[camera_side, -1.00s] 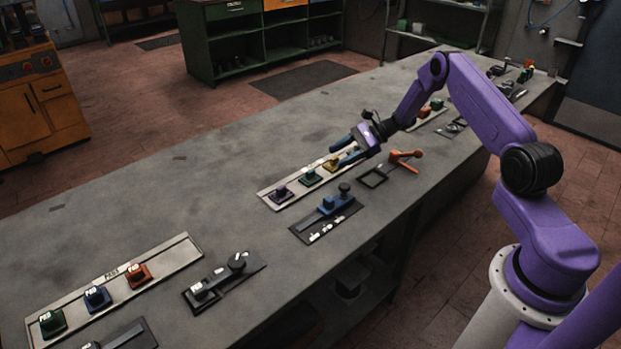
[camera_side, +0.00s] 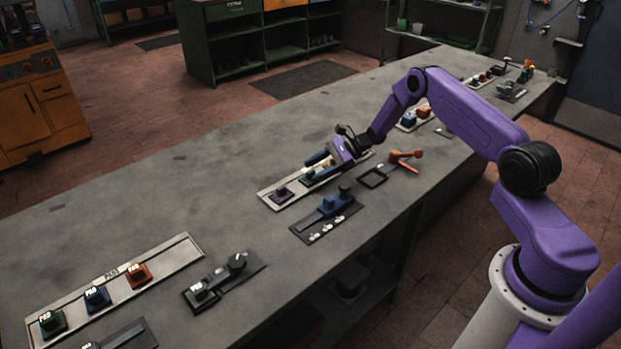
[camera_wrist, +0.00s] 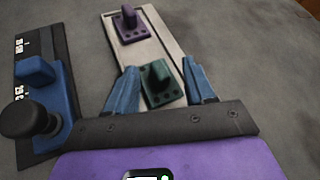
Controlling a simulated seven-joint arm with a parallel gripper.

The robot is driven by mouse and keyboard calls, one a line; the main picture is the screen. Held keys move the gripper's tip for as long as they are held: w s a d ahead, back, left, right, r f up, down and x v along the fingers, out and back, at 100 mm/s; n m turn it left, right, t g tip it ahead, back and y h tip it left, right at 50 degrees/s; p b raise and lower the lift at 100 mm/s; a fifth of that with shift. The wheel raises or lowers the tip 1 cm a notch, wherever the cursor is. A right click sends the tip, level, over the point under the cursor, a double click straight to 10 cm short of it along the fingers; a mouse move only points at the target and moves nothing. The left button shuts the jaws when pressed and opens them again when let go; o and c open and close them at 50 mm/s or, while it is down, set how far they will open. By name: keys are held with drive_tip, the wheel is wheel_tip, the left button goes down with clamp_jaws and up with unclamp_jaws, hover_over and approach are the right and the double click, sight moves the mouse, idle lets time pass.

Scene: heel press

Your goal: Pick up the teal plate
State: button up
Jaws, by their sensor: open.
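The teal plate (camera_wrist: 162,85) is a small dark green-teal block with a raised grip and small holes. It sits on a pale tray (camera_wrist: 178,52), and in the side view the plate (camera_side: 308,179) is partly hidden by my gripper. My gripper (camera_wrist: 163,80) is open, with one blue finger on each side of the teal plate in the wrist view. In the side view my gripper (camera_side: 316,168) is low over the tray. I cannot tell whether the fingers touch the plate.
A purple plate (camera_wrist: 132,26) sits on the same tray, also seen in the side view (camera_side: 281,193). A blue press fixture (camera_side: 328,207) with a dark knob stands in front of the tray. An orange-handled clamp (camera_side: 404,157) is to the right. The bench behind the tray is clear.

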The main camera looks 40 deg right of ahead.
clamp_jaws()
drive_tip(key=shift+s+f, duration=0.15)
